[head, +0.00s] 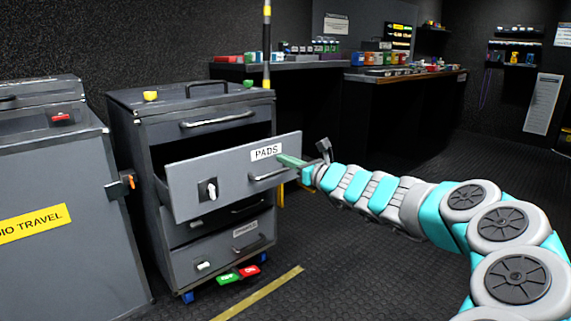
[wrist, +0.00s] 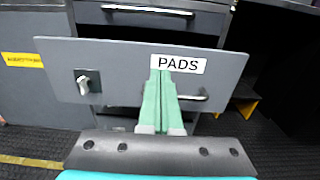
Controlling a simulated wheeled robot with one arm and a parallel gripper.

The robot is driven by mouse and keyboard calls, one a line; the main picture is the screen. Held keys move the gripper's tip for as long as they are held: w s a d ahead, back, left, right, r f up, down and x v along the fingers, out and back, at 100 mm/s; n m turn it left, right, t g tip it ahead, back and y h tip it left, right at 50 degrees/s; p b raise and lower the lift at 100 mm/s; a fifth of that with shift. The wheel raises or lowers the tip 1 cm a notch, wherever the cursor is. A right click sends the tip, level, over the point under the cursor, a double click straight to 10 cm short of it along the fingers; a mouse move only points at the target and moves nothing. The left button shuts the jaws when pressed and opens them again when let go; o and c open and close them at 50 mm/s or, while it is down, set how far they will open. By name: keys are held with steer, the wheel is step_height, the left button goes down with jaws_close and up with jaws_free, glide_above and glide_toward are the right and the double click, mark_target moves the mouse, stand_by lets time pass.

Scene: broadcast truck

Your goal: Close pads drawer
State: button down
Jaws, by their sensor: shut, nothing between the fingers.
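The pads drawer (head: 228,176) is pulled out of the grey wheeled cabinet (head: 140,108). Its grey front carries a white "PADS" label, a silver latch knob (head: 208,189) at the left and a bar handle (head: 268,175) at the right. My gripper (head: 290,161) is shut and empty, its green fingers at the right part of the drawer front. In the wrist view the drawer front (wrist: 120,75) spans the picture and my fingers (wrist: 161,80) point at it, just below the label and by the handle's left end. I cannot tell whether they touch.
Below are further drawers with latches (head: 203,265). A grey case (head: 60,210) with a yellow label stands at the left. Green and red items (head: 240,273) lie on the floor by the cabinet. A counter (head: 400,76) with small items runs behind. The floor at front is clear.

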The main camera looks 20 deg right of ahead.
steer(key=b, duration=0.1)
glide_toward(255, 147)
steer(key=x, duration=0.5)
steer(key=shift+x, duration=0.95)
steer(key=shift+r, duration=0.1)
